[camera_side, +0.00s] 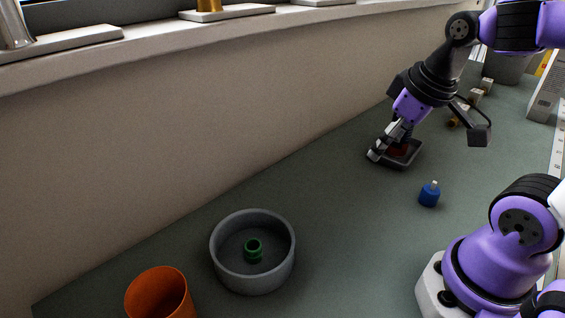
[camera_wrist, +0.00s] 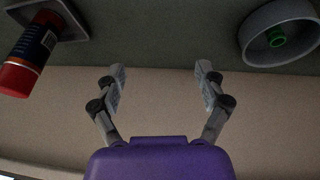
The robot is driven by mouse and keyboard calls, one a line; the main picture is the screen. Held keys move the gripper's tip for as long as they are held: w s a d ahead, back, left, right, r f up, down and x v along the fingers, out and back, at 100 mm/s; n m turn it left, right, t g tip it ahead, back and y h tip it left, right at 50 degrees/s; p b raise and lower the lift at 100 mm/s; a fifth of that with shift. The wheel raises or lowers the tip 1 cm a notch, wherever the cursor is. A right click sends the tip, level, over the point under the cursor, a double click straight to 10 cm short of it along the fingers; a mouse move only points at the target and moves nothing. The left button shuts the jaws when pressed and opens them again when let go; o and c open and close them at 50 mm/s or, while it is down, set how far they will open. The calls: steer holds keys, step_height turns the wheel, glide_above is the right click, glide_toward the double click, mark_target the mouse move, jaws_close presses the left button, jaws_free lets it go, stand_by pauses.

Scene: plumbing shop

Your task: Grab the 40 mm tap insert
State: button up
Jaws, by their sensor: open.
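I cannot tell for sure which piece is the 40 mm tap insert. A small blue piece with a pale tip (camera_side: 429,195) stands on the counter, right of centre in the side view. A small green piece with a hollow top (camera_side: 253,250) sits inside a round grey dish (camera_side: 283,276); both also show at the upper right of the wrist view. My gripper (camera_side: 378,153) is low by a dark tray (camera_side: 414,158), well away from the dish. In the wrist view my gripper (camera_wrist: 160,75) is open, with nothing between its fingers.
An orange cup (camera_side: 158,292) stands left of the dish. The wall (camera_side: 200,130) runs along the counter's back. Counter between tray and dish is clear. Brass fittings lie behind my arm.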

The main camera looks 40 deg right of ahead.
steer(key=s+d+f+g, duration=0.2)
steer(key=d, duration=0.6)
steer(key=g, duration=0.2)
glide_above(435, 182)
step_height(435, 182, down, 3)
steer(key=shift+n+y, duration=0.4)
steer(key=shift+y, duration=0.1)
steer(key=f, duration=0.4)
steer(key=shift+d+f, duration=0.2)
steer(key=shift+d, duration=0.05)
steer(key=f, duration=0.5)
steer(key=shift+a+f, duration=0.2)
steer(key=shift+f, duration=0.2)
steer(key=c, duration=1.2)
